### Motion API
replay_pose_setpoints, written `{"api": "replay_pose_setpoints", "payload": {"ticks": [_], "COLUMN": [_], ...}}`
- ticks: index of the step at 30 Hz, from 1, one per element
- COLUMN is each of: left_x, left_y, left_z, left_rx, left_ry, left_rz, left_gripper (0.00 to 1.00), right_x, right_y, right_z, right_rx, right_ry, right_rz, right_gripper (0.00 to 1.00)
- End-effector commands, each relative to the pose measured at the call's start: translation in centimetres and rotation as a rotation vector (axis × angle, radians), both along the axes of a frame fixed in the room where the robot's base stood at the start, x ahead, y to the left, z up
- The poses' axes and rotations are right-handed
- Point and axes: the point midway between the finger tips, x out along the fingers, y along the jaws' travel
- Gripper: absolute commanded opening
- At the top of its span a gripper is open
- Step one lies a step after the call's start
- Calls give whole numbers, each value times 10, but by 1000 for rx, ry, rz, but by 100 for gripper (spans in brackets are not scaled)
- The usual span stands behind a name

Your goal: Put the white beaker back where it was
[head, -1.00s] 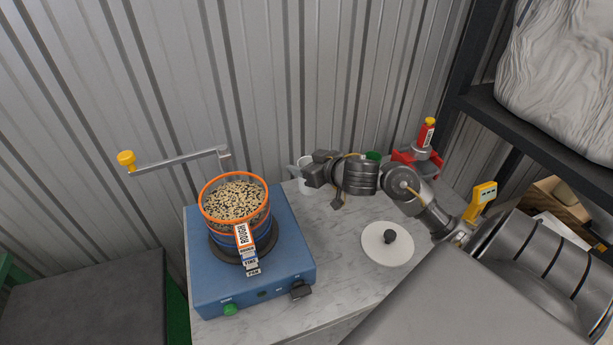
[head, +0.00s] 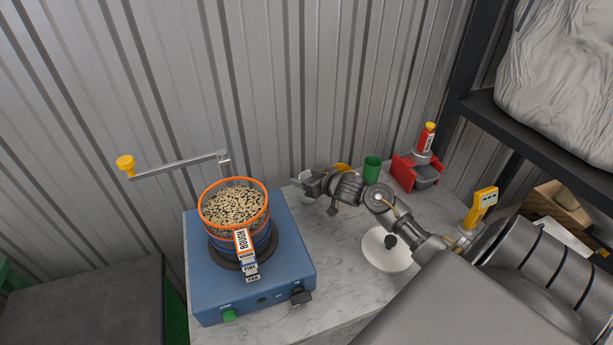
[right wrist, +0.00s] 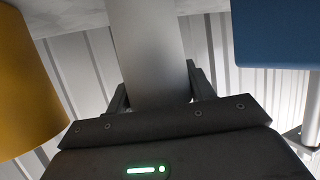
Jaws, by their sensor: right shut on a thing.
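The white beaker (head: 306,177) shows only in part in the head view, at the back of the marble bench, behind my right gripper (head: 307,187). In the right wrist view the pale beaker (right wrist: 148,50) stands between the two dark fingers of my right gripper (right wrist: 155,95), which is shut on it. I cannot tell whether the beaker's base touches the bench. My left gripper is not in view.
A blue shaker (head: 207,284) with a grain-filled orange-rimmed sieve (head: 240,215) stands left. A yellow cup (head: 343,167), a green cup (head: 372,169) and a red holder (head: 405,172) stand along the back. A white lid (head: 378,256) lies in front, partly under my arm.

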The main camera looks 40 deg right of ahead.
Motion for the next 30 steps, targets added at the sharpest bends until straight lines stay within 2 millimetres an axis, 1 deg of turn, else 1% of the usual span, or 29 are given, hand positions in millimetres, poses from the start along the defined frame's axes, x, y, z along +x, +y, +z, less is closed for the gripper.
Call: {"api": "replay_pose_setpoints", "payload": {"ticks": [7,11,12,16,23,26,29,30], "left_x": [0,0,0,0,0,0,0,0], "left_y": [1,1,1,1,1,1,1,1], "left_z": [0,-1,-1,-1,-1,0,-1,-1], "left_rx": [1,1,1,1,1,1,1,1], "left_ry": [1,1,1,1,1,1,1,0], "left_rz": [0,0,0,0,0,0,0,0], "left_gripper": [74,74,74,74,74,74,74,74], "right_x": [0,0,0,0,0,0,-8,-14], "right_y": [0,0,0,0,0,0,-1,-1], "right_z": [-1,-4,-4,-4,-3,0,2,4], "right_rx": [-1,-1,-1,-1,-1,-2,-3,-4], "right_ry": [-2,-1,-1,0,0,-1,0,2], "right_rz": [0,0,0,0,0,1,1,2], "right_gripper": [24,24,57,74,75,75,75,75]}}
